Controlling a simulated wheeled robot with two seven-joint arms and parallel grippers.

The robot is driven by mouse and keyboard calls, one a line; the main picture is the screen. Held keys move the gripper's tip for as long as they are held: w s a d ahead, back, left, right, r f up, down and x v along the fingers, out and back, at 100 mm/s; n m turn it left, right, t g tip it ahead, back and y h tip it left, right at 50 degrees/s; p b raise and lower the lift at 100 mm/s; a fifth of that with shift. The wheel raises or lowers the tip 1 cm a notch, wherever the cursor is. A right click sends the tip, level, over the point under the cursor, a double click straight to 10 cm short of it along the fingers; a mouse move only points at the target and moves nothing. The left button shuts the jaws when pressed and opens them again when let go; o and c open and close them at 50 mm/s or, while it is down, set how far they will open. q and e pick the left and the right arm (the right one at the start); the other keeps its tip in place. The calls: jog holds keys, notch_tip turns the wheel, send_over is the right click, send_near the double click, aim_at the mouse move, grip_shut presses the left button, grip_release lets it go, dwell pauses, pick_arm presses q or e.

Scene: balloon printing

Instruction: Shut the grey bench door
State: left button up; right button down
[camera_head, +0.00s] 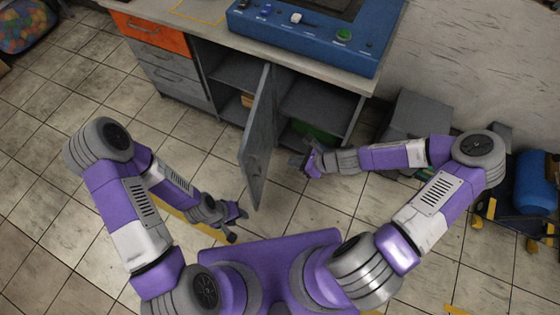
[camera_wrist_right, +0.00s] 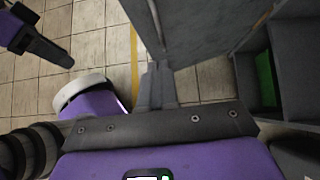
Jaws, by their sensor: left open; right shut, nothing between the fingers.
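The grey bench door (camera_head: 257,145) stands wide open, sticking out from the front of the bench towards me. The open cabinet behind it shows a shelf and dark inside. My right gripper (camera_head: 303,164) is shut and empty, to the right of the door, on the side of the open compartment. In the right wrist view its closed fingers (camera_wrist_right: 157,84) point at the lower part of the door (camera_wrist_right: 195,28); I cannot tell whether they touch it. My left gripper (camera_head: 236,222) is open and empty, to the left of the door's free end.
A blue control panel (camera_head: 300,38) sits on the bench top (camera_head: 210,30). Left of the cabinet are an orange drawer (camera_head: 150,32) and grey drawers. A green object (camera_head: 315,132) lies in the right compartment. A blue tank (camera_head: 535,182) stands far right.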

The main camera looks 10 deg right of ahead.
jog(key=w+a+r+b+x, duration=0.1)
jog(key=r+b+x, duration=0.1)
jog(key=x, duration=1)
jog(key=shift+a+b, duration=0.35)
jog(key=shift+b, duration=0.55)
jog(key=shift+f, duration=0.1)
